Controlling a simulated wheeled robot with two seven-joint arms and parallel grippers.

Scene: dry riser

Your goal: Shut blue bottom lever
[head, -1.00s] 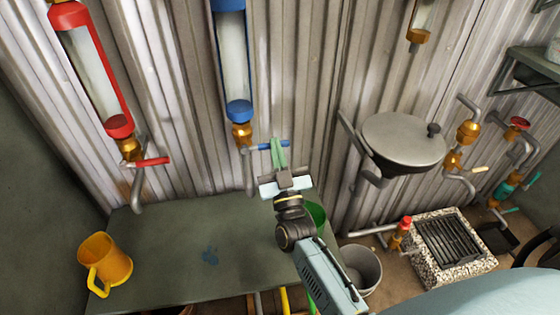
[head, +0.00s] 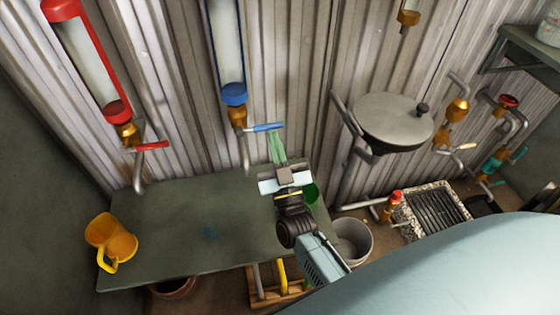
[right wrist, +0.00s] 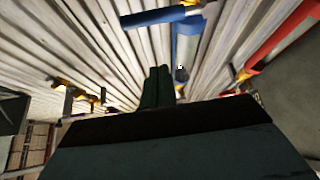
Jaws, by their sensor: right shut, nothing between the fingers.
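The blue bottom lever (head: 264,128) sticks out to the right from the brass valve (head: 237,116) under the blue-framed tube (head: 233,95). It looks roughly level. My right gripper (head: 278,148) is shut and empty, its green fingers pointing up just below the lever's outer end. In the head view the fingertips come close to the lever; I cannot tell whether they touch. In the right wrist view the shut fingers (right wrist: 158,86) stand below the blue lever (right wrist: 152,17). My left gripper is not in view.
A red-framed tube with a red lever (head: 152,146) is at the left. A table (head: 180,240) below holds a yellow jug (head: 110,242). A round lidded pan (head: 392,122) is at the right, with a grey bucket (head: 352,242) below. Corrugated wall (head: 300,60) stands behind.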

